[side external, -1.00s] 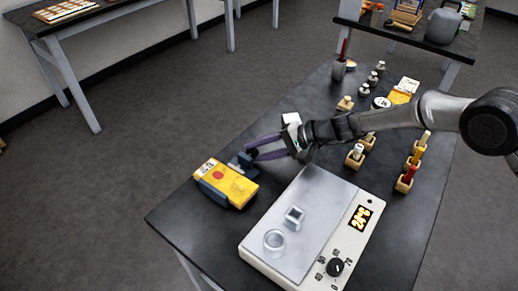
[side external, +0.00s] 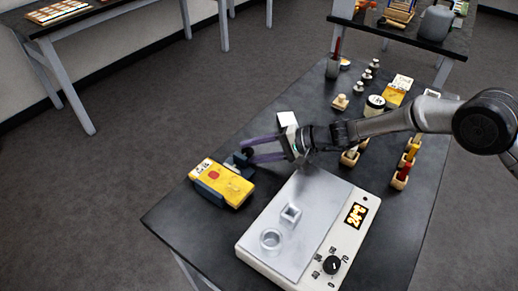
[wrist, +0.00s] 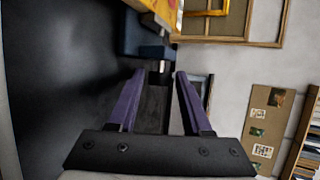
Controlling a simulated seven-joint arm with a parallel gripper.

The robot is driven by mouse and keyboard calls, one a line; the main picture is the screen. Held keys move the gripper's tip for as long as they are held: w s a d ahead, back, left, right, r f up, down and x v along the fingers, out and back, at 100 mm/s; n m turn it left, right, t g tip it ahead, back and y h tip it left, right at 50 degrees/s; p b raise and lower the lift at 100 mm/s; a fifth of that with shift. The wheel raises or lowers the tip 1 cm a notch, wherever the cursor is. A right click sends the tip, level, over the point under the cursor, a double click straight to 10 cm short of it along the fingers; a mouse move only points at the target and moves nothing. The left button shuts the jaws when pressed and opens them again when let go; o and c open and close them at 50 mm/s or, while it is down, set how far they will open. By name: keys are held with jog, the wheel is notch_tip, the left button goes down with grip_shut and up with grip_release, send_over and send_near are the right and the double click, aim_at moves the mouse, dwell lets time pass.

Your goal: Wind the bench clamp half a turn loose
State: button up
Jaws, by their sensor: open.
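The bench clamp is a blue-grey vise (side external: 208,194) near the table's left edge. A yellow block (side external: 226,181) with a red dot and a white label sits in it. A dark knob (side external: 247,154) sticks out of the clamp's far right end. My gripper (side external: 248,152) has two long purple fingers, spread apart, with their tips at the knob.
A white hotplate (side external: 300,225) with a square and a round metal piece stands right of the clamp. Several small wooden holders (side external: 400,176) and a dark cup (side external: 333,68) stand farther back. The dark table top (side external: 235,135) is bare behind the clamp.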

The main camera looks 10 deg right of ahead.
jog(key=v, duration=1.3)
jog(key=shift+d, duration=0.35)
jog(key=shift+o, duration=0.3)
jog(key=shift+s+r, duration=0.1)
jog(key=shift+s, duration=0.05)
jog(key=shift+o, duration=1.2)
jog(key=shift+a, duration=0.1)
jog(key=s+a+r+n+g+h, duration=0.15)
jog(key=a+r+g+h, duration=0.35)
jog(key=a, duration=0.5)
jog(key=w+r+m+t+h, duration=0.3)
jog(key=m+h, duration=0.1)
jog(key=h, duration=0.1)
jog(key=x, duration=1.3)
jog(key=shift+w+a+f, duration=0.25)
jog(key=shift+a, duration=0.05)
